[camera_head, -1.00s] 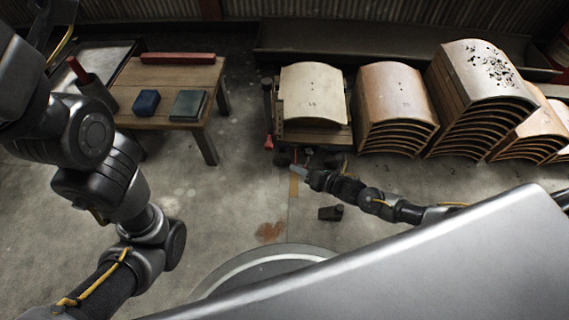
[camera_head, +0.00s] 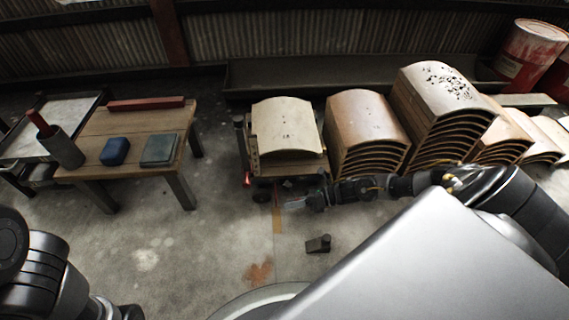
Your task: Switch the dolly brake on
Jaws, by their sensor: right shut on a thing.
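The dolly (camera_head: 300,168) stands on the floor at centre, carrying a pale curved panel (camera_head: 286,128). It has a dark post at its left end, with a small red part (camera_head: 247,179) low down. I cannot tell which part is the brake. My right arm reaches in from the right, and my right gripper (camera_head: 291,203) is low at the dolly's front edge. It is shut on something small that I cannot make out. It is apart from the red part. Only a part of my left arm shows at bottom left; its gripper is out of view.
Stacks of curved panels (camera_head: 365,122) stand right of the dolly. A wooden table (camera_head: 135,122) with blue and green blocks is at left. A small dark wedge (camera_head: 318,244) lies on the floor in front. The floor between table and dolly is clear.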

